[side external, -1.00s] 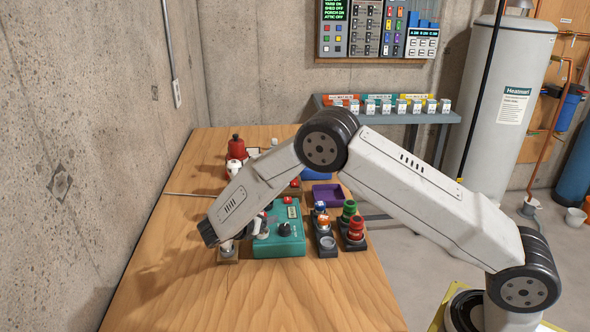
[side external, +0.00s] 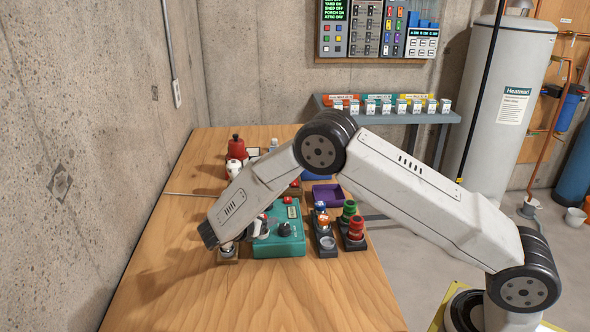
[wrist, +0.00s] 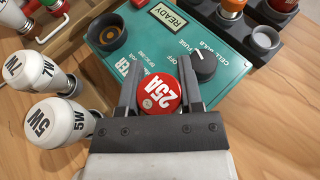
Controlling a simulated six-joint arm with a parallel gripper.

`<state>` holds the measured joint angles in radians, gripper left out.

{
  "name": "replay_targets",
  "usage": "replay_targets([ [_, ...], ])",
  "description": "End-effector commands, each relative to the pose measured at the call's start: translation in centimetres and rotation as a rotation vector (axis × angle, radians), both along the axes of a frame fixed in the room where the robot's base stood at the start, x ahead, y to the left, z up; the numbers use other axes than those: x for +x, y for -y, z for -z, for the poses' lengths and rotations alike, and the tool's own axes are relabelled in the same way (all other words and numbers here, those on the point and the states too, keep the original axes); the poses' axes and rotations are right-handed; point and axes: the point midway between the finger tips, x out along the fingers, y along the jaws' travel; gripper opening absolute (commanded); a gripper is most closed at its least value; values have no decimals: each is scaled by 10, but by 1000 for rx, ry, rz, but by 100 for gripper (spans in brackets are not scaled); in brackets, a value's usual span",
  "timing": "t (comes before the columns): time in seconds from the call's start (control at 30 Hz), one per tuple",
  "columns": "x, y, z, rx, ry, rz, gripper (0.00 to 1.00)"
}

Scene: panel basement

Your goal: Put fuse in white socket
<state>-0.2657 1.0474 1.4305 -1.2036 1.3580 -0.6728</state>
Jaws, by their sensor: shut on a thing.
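In the wrist view my gripper (wrist: 158,92) is shut on a red fuse (wrist: 160,94) marked 25A, held between its two dark fingers. The fuse is over the near edge of a teal tester box (wrist: 222,84), which also shows in the side view (side external: 290,243). I cannot tell whether the fuse touches anything. A black round socket (wrist: 107,37) on the tester looks empty. In the side view my arm's end is at the tester's left and hides most of the gripper.
White bulbs (wrist: 55,120) lie left of my gripper in the wrist view. Dark racks with green (side external: 349,208) and red (side external: 356,228) fuses stand right of the tester. A purple tray (side external: 327,195) is behind them. The front of the wooden table (side external: 240,300) is clear.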

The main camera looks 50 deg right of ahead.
Motion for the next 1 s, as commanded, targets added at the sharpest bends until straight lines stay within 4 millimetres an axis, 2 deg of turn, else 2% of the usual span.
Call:
replay_targets([
  [0.7, 0, 0, 10, 0, 1, 0, 0],
  [1.0, 0, 0, 7, 0, 0, 0, 0],
])
